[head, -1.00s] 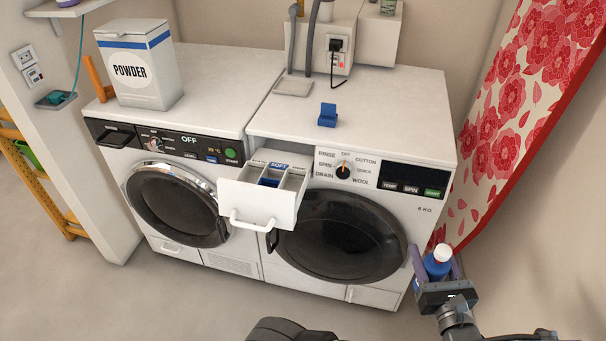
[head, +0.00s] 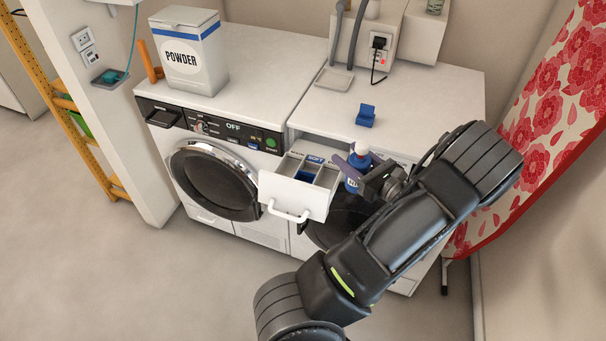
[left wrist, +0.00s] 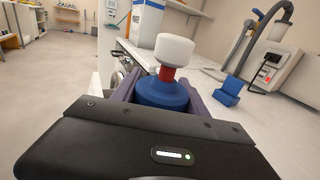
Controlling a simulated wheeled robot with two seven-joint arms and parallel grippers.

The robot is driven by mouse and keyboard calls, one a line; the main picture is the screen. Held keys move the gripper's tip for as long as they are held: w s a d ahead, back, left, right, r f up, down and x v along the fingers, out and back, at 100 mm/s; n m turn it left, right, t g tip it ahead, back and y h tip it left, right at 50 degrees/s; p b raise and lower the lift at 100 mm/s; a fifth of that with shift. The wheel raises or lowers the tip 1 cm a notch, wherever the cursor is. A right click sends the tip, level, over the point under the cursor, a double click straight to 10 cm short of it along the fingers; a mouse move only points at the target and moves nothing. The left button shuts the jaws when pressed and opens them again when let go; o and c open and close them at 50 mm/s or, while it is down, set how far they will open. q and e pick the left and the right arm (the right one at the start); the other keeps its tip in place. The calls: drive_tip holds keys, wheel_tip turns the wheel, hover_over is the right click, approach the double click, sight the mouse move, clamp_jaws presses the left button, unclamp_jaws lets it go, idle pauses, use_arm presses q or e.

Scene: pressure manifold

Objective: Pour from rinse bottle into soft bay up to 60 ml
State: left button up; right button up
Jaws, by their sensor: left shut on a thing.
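The rinse bottle (head: 353,183) is blue with a white top. In the left wrist view the bottle (left wrist: 163,92) shows its red neck and white top, roughly upright. My left gripper (head: 357,164) is shut on it, its purple fingers on either side. The bottle is just right of the open white drawer (head: 290,197); I cannot tell its exact height above it. My right gripper is not in view.
A blue clip-like object (head: 366,117) and a small tray (head: 334,79) lie on the right machine's top. A POWDER box (head: 190,60) stands on the left machine. A floral ironing board (head: 550,120) stands at right. My left arm hides much of the right machine.

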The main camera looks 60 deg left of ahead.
use_arm(q)
drive_tip(key=shift+n+g, duration=0.5)
drive_tip(key=shift+g, duration=0.3)
drive_tip(key=a+f+b, duration=0.1)
drive_tip(key=s+a+f+b, duration=0.1)
drive_tip(key=a+f+b, duration=0.1)
drive_tip(key=shift+s+a, duration=0.4)
drive_tip(key=shift+r, duration=0.15)
